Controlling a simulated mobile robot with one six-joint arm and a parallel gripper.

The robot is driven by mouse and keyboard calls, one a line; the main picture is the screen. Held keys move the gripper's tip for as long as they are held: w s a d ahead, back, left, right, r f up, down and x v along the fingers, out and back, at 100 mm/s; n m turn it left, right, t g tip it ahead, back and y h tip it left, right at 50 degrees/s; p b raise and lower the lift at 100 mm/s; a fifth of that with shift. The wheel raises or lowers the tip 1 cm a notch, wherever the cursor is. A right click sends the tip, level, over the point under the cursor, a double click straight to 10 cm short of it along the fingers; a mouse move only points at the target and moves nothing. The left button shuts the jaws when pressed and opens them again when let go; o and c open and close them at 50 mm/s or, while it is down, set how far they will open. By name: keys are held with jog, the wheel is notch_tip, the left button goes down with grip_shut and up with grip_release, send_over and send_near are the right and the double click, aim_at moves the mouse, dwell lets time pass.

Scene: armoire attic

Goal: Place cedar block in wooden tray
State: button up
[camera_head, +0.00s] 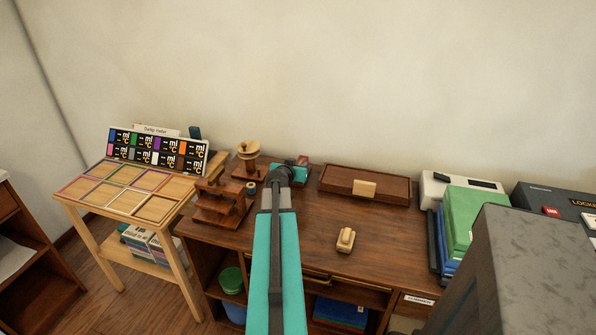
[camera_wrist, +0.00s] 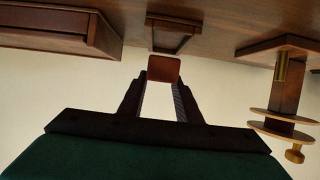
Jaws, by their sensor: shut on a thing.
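My gripper (camera_wrist: 161,88) is shut on a reddish-brown block (camera_wrist: 163,68), which I take for the cedar block; it sits between the fingertips in the wrist view. In the head view my gripper (camera_head: 300,164) is over the back of the desk, partly hidden by my arm, and a small reddish bit of the block (camera_head: 303,159) shows at its tip. The wooden tray (camera_head: 335,183) is a long, low dark box to the right of my gripper, with a pale piece at its front. It also appears at the upper left of the wrist view (camera_wrist: 55,30).
A dark wooden stand with a pale round top (camera_head: 248,150) and a tiered wooden piece (camera_head: 220,203) stand left of my gripper. A pale block (camera_head: 345,240) lies in front of the tray. Green and blue folders (camera_head: 475,215) are at the right. The desk's middle is mostly clear.

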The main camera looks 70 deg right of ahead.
jog(key=shift+w+d+p, duration=0.3)
jog(key=shift+d, duration=0.1)
jog(key=shift+s+f+b, duration=0.2)
jog(key=shift+f+b, duration=0.2)
jog(key=shift+f, duration=0.85)
jog(key=shift+w+f, duration=0.15)
jog(key=shift+f, duration=0.35)
jog(key=shift+f+b, duration=0.15)
jog(key=shift+b, duration=0.2)
jog(key=o, duration=1.1)
jog(key=shift+r+p, duration=0.2)
jog(key=shift+p, duration=0.15)
